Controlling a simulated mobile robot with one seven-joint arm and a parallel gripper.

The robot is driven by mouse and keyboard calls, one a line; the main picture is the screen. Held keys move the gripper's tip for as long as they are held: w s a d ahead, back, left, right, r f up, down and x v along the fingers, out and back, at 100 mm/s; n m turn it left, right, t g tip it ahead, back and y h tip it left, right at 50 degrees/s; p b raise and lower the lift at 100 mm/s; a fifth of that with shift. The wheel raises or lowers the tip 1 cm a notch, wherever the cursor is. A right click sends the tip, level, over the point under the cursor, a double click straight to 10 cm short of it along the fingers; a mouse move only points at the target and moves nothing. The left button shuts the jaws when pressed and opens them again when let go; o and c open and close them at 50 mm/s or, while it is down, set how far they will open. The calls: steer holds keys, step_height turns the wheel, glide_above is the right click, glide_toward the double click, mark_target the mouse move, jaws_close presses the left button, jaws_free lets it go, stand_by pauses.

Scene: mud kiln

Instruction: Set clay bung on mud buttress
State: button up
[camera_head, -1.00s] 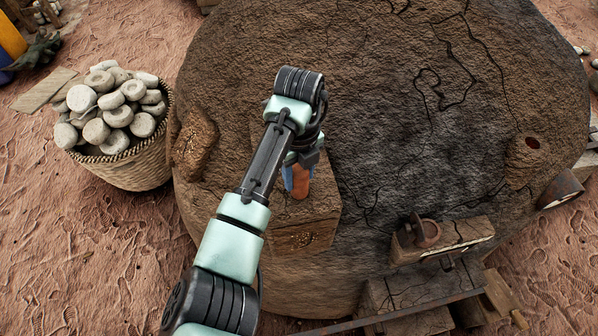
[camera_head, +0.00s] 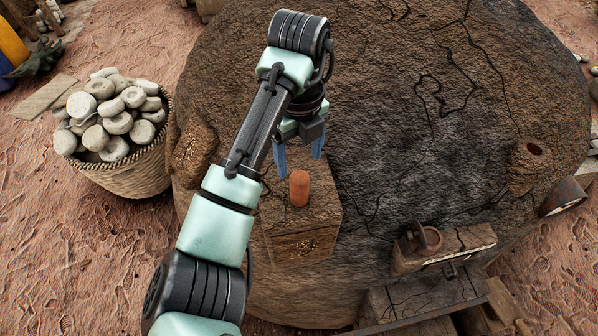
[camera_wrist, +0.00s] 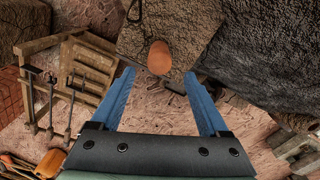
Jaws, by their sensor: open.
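The clay bung (camera_head: 299,188) is a small orange-brown cylinder. It stands upright on the flat top of the mud buttress (camera_head: 320,208), a block jutting from the big mud kiln. My gripper (camera_head: 299,172), with blue fingers, is open and empty, above and behind the bung in the head view. In the wrist view the bung (camera_wrist: 159,58) shows beyond the open fingertips (camera_wrist: 160,78), apart from both, near the edge of the buttress top (camera_wrist: 150,30). Part of the buttress is hidden behind my arm in the head view.
The cracked kiln dome (camera_head: 420,110) fills the middle and right. A basket (camera_head: 135,172) of pale round clay pieces stands at the left. A ledge with a small rusty fitting (camera_head: 421,238) is at the lower right. A wooden rack with tools (camera_wrist: 75,75) shows in the wrist view.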

step_height(320, 180, up, 4)
steer(key=shift+f+p, duration=0.1)
steer(key=shift+p, duration=0.35)
steer(key=w+d+r+n+t+h, duration=0.45)
steer(key=w+d+r+t, duration=0.25)
steer(key=d+r, duration=0.35)
step_height(320, 180, up, 12)
steer(key=d+f+n+t+h, duration=0.1)
steer(key=d+n+t, duration=0.2)
steer(key=n+t, duration=0.3)
steer(key=s+a+r+n+t, duration=0.3)
steer(key=s+r+n+t, duration=0.15)
steer(key=r, duration=0.35)
steer(key=s+a+r+n+t, duration=0.3)
steer(key=r+n+t, duration=0.15)
steer(key=r, duration=0.45)
steer(key=s+a+r+n+t+y, duration=0.5)
steer(key=s+a+r+n, duration=0.2)
steer(key=s+n, duration=0.3)
steer(key=shift+s+a+r, duration=0.3)
steer(key=shift+s+r, duration=0.25)
steer(key=shift+s, duration=0.25)
